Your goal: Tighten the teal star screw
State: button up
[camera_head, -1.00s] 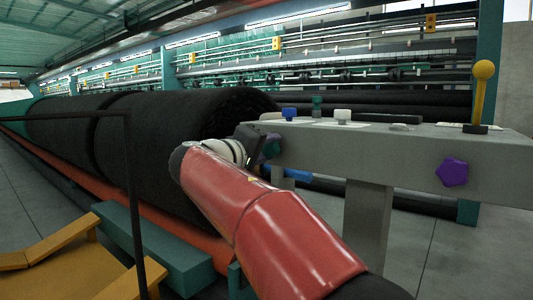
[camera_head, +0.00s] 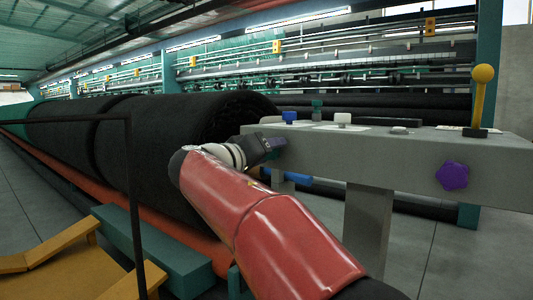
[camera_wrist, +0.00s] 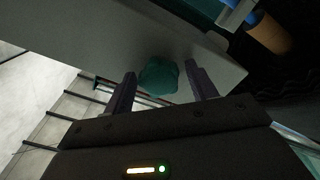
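The teal star screw (camera_wrist: 159,76) sits on the side face of the grey beam (camera_wrist: 110,40) in the wrist view. My gripper (camera_wrist: 162,84) is open, with one dark finger on each side of the screw. A gap shows between the screw and the right finger; the left finger is close to the screw's edge, and I cannot tell if it touches. In the head view my gripper (camera_head: 270,147) is at the left end of the beam (camera_head: 410,150), and the screw is mostly hidden behind it.
A purple star knob (camera_head: 452,176) is on the beam's front face. A blue knob (camera_head: 289,117), a white knob (camera_head: 342,119) and a yellow-ball lever (camera_head: 482,75) stand on top. A large black netting roll (camera_head: 180,120) lies close left of my gripper.

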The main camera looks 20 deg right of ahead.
dwell(0.3)
jog(key=v, duration=0.3)
dwell(0.3)
jog(key=n+p, duration=1.4)
jog(key=n, duration=0.3)
jog(key=shift+p, duration=0.35)
